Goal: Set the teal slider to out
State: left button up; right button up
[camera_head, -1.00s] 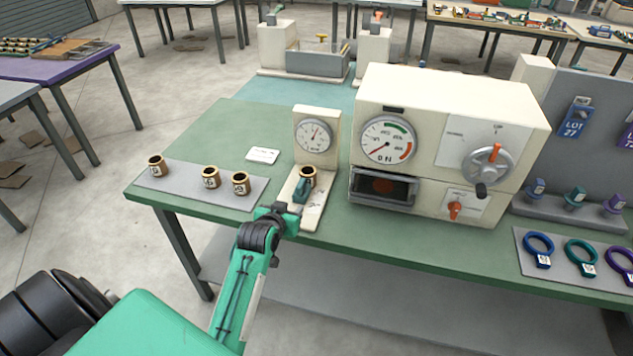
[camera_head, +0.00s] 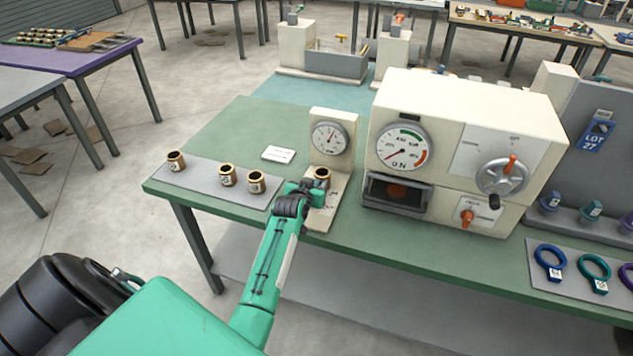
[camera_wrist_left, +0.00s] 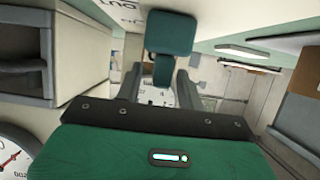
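The teal slider (camera_wrist_left: 172,36) shows in the left wrist view as a dark teal block with a narrower stem below it. My left gripper (camera_wrist_left: 160,88) has its two grey fingers apart, one on each side of that stem's line, with a gap visible between them. In the head view my left gripper (camera_head: 306,190) is over the slider's cream base plate (camera_head: 320,220), in front of the dial. There it hides most of the slider. My right gripper is not in view.
A brass cup (camera_head: 322,174) stands on the base plate behind my gripper. Several similar cups stand on a grey mat (camera_head: 205,180) to the left. The large cream machine (camera_head: 460,110) with gauge and lever stands close to the right.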

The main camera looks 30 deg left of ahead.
pick_arm(q)
jog(key=shift+x, duration=1.15)
grip_shut()
